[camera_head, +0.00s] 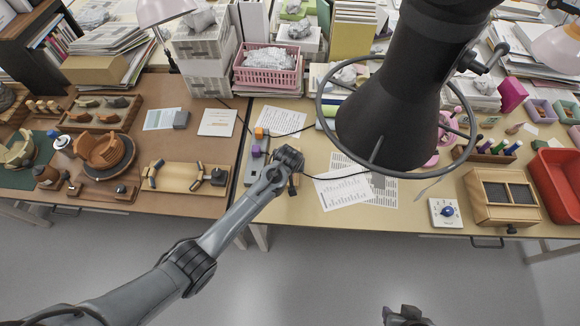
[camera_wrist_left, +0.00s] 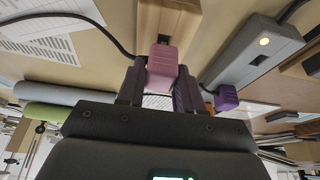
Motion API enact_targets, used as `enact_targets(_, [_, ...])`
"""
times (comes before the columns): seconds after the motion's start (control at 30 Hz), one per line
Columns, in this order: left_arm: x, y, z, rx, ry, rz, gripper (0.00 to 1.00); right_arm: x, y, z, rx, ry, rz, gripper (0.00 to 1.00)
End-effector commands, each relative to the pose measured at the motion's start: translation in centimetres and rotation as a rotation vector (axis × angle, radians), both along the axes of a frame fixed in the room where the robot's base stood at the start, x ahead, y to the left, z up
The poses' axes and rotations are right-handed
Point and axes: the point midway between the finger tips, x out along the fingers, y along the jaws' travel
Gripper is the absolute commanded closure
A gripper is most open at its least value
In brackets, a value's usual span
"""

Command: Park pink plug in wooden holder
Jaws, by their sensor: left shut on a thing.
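The pink plug (camera_wrist_left: 162,66) is held between the two dark fingers of my left gripper (camera_wrist_left: 160,88) in the left wrist view. Directly beyond it is a pale wooden block with a dark slot, the wooden holder (camera_wrist_left: 178,24). The plug overlaps the holder's near end; I cannot tell whether it touches or sits in the slot.
A grey power strip (camera_wrist_left: 254,54) with a lit lamp lies beside the holder, with a purple plug (camera_wrist_left: 227,97) and an orange plug (camera_head: 259,133). A black cable (camera_wrist_left: 75,16) runs to the plug's left. A large black hood (camera_head: 390,115) with a ring hangs over the bench.

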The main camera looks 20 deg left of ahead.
Motion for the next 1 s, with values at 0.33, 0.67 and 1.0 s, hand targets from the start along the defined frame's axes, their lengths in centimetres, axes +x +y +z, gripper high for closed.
enact_targets(0.33, [0.01,-0.02,0.07,0.000,0.000,0.000,0.94,0.01,0.17,0.14,0.008,0.000,-0.005,0.65])
enact_targets(0.67, [0.01,-0.02,0.13,0.000,0.000,0.001,0.94,0.01,0.20,0.69,0.008,0.000,-0.006,0.65])
enact_targets(1.0, [0.02,-0.02,0.03,0.000,0.000,0.000,0.94,-0.02,0.06,0.70,0.003,0.000,-0.002,0.65])
